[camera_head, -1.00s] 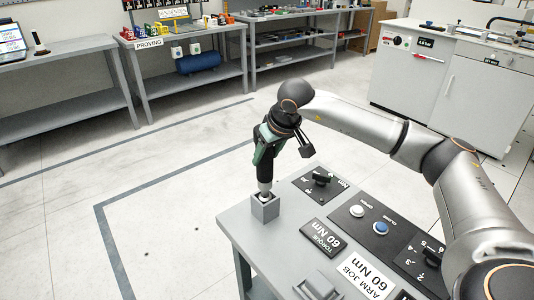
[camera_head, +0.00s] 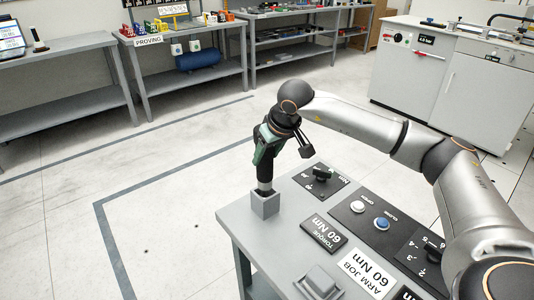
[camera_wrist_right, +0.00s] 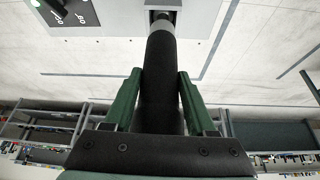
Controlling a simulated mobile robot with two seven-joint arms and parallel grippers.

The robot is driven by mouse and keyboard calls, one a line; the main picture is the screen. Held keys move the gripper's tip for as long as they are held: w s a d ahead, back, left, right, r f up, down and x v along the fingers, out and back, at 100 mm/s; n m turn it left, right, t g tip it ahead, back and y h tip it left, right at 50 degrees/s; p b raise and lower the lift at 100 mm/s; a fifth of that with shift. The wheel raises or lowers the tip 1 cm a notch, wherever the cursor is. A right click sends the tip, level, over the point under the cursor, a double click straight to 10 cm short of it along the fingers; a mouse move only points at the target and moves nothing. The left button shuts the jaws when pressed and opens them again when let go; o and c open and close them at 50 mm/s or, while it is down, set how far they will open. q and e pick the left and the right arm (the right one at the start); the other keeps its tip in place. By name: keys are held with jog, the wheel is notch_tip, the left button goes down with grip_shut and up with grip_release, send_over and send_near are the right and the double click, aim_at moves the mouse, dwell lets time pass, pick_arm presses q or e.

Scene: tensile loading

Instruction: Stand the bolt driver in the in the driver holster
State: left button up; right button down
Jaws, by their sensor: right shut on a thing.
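The bolt driver (camera_head: 264,177) is a dark, upright tool with a grey lower end. It stands over the driver holster (camera_head: 265,207), a small grey square box on the table's far left corner, and its lower end is inside the opening. My right gripper (camera_head: 267,151), with green fingers, is shut on the driver's upper part. In the right wrist view the black driver (camera_wrist_right: 161,75) runs between the two green fingers (camera_wrist_right: 158,98) toward the holster at the top. How deep the tip sits is hidden by the holster walls. My left gripper is not in view.
The grey table (camera_head: 288,228) carries a torque label (camera_head: 323,234), a button panel (camera_head: 371,222) and a dark knob plate (camera_head: 320,181) right of the holster. Floor left of the table is clear. Shelved benches (camera_head: 190,72) stand far back.

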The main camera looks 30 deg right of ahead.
jog(key=shift+r, duration=0.15)
jog(key=shift+c, duration=2.3)
grip_release()
jog(key=o, duration=0.3)
jog(key=shift+s+f, duration=0.1)
jog(key=shift+f, duration=0.2)
jog(key=shift+r, duration=0.15)
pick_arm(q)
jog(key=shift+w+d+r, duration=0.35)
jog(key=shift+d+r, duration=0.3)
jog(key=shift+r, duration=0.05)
pick_arm(e)
jog(key=v, duration=1.2)
jog(key=shift+s+r, duration=0.1)
jog(key=shift+r, duration=0.15)
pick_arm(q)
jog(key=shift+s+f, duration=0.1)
